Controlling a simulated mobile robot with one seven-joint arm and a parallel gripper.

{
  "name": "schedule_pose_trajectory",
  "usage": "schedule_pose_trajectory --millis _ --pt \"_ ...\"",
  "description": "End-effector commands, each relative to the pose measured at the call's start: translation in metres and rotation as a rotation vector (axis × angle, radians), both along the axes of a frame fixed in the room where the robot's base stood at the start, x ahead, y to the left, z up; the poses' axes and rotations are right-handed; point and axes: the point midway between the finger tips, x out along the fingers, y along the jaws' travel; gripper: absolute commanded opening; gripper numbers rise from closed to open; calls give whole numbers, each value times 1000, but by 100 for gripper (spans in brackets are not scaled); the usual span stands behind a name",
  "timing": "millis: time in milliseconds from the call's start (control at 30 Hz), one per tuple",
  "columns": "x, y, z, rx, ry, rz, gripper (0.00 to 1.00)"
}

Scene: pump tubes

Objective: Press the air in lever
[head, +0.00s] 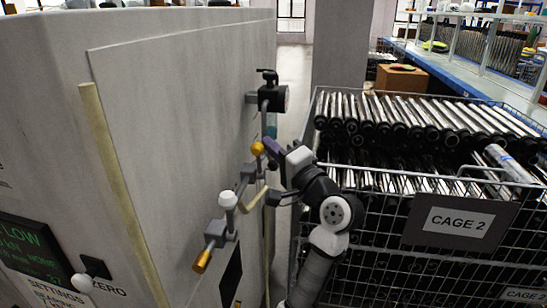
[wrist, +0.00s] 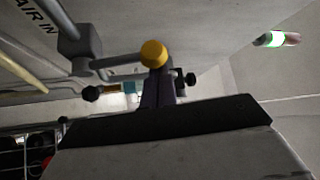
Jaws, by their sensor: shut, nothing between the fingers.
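The yellow ball knob of a lever (head: 258,148) shows at the side of the grey machine in the head view. Part of the lever's arm is hidden.
A white-knobbed lever (head: 228,200) and a yellow-ended fitting (head: 202,261) stick out nearer on the machine wall (head: 190,90). A black gauge (head: 273,97) is above. The wire cage of metal tubes (head: 440,190), marked "CAGE 2", stands close on the right, leaving a narrow gap.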

Motion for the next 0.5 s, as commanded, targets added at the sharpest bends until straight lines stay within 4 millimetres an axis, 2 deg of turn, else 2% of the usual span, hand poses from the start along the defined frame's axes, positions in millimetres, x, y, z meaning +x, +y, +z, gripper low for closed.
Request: schedule_pose_trajectory --millis 33,500 --pt "-4 1 -13 -12 -42 0 0" --pt "-34 9 -27 -120 -451 0 0"
